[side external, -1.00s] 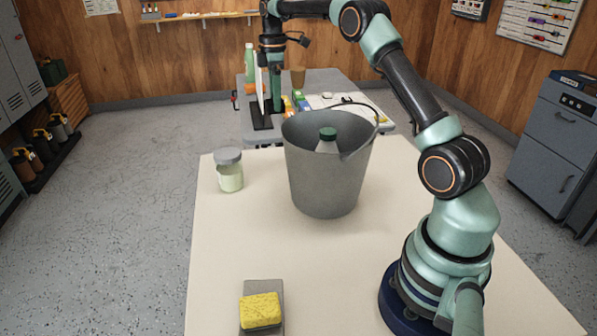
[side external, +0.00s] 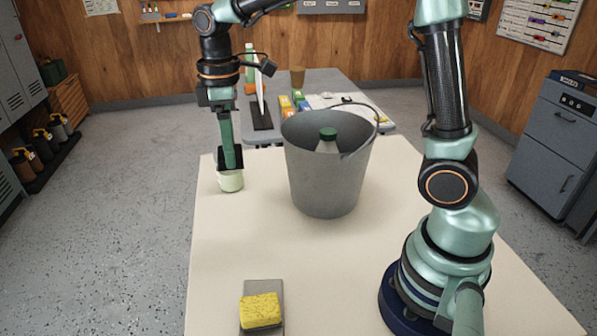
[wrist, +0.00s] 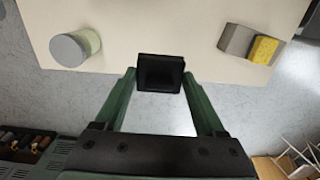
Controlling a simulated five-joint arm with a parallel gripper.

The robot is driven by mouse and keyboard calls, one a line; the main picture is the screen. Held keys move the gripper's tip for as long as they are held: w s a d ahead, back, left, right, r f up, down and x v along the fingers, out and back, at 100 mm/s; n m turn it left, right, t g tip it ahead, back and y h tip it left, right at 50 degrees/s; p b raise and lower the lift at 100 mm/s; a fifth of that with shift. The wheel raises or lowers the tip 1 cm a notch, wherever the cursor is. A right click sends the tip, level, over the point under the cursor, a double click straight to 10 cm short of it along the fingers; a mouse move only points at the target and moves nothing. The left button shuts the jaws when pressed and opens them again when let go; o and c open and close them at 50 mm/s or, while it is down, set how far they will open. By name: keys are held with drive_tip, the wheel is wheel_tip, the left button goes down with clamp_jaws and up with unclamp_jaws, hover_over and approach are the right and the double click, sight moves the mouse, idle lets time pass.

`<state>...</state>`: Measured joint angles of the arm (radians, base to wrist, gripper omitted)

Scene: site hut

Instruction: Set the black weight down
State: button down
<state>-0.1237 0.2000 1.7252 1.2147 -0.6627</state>
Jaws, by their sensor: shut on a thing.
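The black weight (side external: 230,158) is a dark block held at the low end of my gripper (side external: 228,148), at the left side of the cream table (side external: 270,250). In the side view it covers the lid of a pale green jar (side external: 231,182). In the wrist view the weight (wrist: 160,73) sits between the two green fingers of my gripper (wrist: 160,82), which is shut on it. There it overlaps the table's edge, with floor showing below, and stands apart from the jar (wrist: 75,47). Its height above the table is hard to tell.
A grey bucket (side external: 325,180) with a raised handle and a green-capped bottle (side external: 327,142) inside stands right of the jar. A yellow sponge (side external: 261,311) lies on a grey slab (side external: 263,287) at the front. The table between them is clear. A grey desk (side external: 320,80) stands behind.

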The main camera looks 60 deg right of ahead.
drive_tip(key=shift+s+a+f, duration=0.2)
drive_tip(key=shift+s+a, duration=0.45)
drive_tip(key=shift+s, duration=0.05)
wheel_tip(320, 180, down, 20)
drive_tip(key=shift+r, duration=0.1)
unclamp_jaws()
drive_tip(key=shift+f, duration=0.2)
